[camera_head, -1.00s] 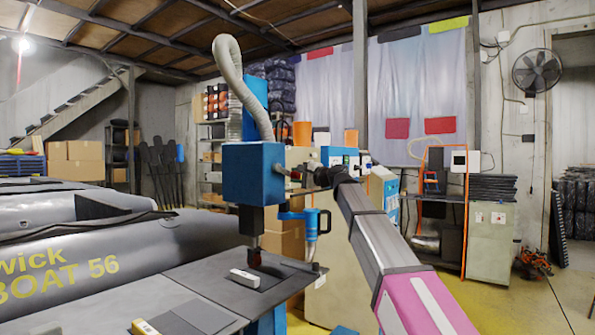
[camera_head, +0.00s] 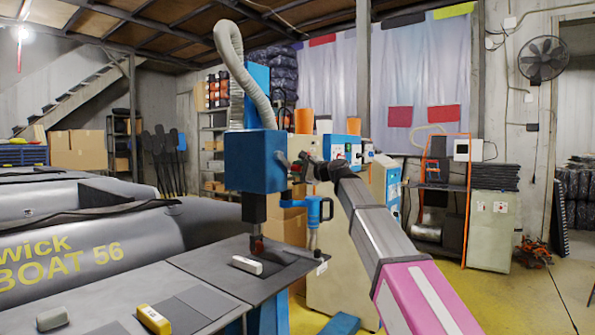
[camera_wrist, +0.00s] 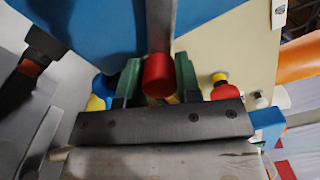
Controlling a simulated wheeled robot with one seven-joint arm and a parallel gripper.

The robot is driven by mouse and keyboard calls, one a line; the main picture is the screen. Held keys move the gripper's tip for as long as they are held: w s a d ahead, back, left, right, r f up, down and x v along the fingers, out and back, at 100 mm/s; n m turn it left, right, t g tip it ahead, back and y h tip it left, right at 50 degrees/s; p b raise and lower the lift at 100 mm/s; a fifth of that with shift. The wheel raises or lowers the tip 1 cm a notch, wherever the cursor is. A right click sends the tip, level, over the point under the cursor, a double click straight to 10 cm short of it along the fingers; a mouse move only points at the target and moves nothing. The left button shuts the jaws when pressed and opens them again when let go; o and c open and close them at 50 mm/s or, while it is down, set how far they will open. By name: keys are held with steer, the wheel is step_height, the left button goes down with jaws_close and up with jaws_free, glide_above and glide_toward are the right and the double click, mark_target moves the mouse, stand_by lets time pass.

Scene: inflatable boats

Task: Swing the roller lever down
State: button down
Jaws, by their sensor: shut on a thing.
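The blue press head (camera_head: 255,160) stands over the grey work table, with a dark roller part (camera_head: 257,240) hanging down to the table top. My gripper (camera_head: 300,167) is at the right side of the press head. In the wrist view, the lever is a grey rod with a red knob (camera_wrist: 158,74), and my green-tipped gripper (camera_wrist: 158,84) is shut on it, one finger on each side. In the head view, the lever is mostly hidden by my gripper, so its exact angle is hard to tell.
A small white block (camera_head: 246,265) lies on the table (camera_head: 215,267) near the roller. Grey inflatable boats (camera_head: 90,240) fill the left.

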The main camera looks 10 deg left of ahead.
steer(key=c, duration=0.8)
jaws_free()
steer(key=shift+s+f, duration=0.1)
steer(key=v, duration=1)
steer(key=shift+s+d, duration=0.15)
steer(key=shift+d, duration=0.2)
